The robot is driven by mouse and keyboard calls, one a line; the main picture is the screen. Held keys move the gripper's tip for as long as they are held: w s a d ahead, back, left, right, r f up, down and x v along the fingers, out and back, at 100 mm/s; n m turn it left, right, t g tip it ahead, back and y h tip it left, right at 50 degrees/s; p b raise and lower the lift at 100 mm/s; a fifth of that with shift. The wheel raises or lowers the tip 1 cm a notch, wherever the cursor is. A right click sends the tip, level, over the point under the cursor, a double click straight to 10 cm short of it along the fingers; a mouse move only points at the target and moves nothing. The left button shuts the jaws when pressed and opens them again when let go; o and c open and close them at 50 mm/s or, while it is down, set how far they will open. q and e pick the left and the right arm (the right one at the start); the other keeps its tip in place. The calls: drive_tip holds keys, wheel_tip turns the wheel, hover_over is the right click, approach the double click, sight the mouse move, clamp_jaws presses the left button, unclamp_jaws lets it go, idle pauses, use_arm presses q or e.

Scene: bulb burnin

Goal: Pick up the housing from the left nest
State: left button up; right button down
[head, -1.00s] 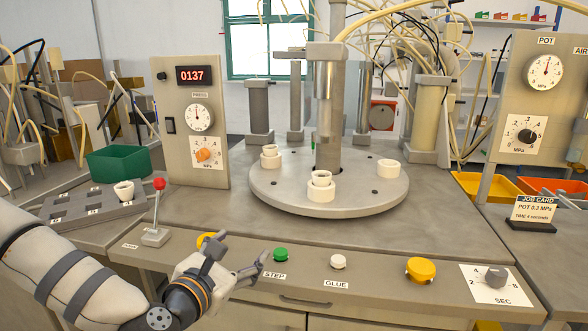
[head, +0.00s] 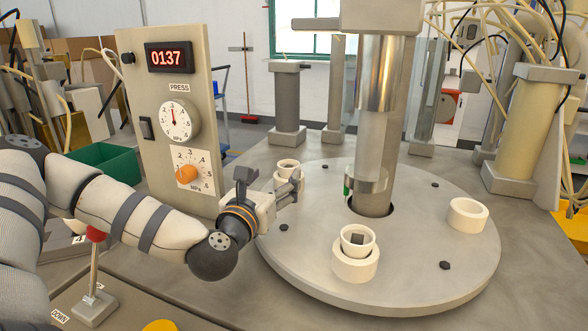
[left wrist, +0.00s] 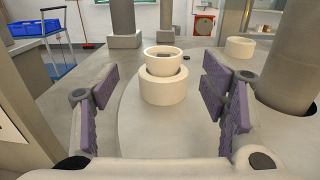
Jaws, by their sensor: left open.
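The left nest is a thick cream ring (left wrist: 163,90) on the grey turntable (head: 330,276). The housing, a small cream cup (left wrist: 163,55), sits upright in it. In the head view the housing (head: 288,165) shows at the turntable's left side, its nest partly hidden behind my gripper. My left gripper (head: 298,187) is open and empty just in front of this nest. In the left wrist view its purple-padded fingers (left wrist: 162,78) stand on either side of the nest and housing, apart from both.
A front nest (head: 355,268) holds another cream cup (head: 358,239) with a dark piece inside. A right nest (head: 468,215) looks empty. A steel press column (head: 380,120) rises mid-turntable. The PRESS panel (head: 160,85) stands close behind my left arm. A red-knobbed lever (head: 95,270) is at lower left.

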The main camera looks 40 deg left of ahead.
sight(289, 164)
use_arm(q)
drive_tip(key=x, duration=0.8)
drive_tip(key=shift+w+f+b, duration=0.2)
drive_tip(key=shift+w+b, duration=0.2)
drive_tip(key=c, duration=1.1)
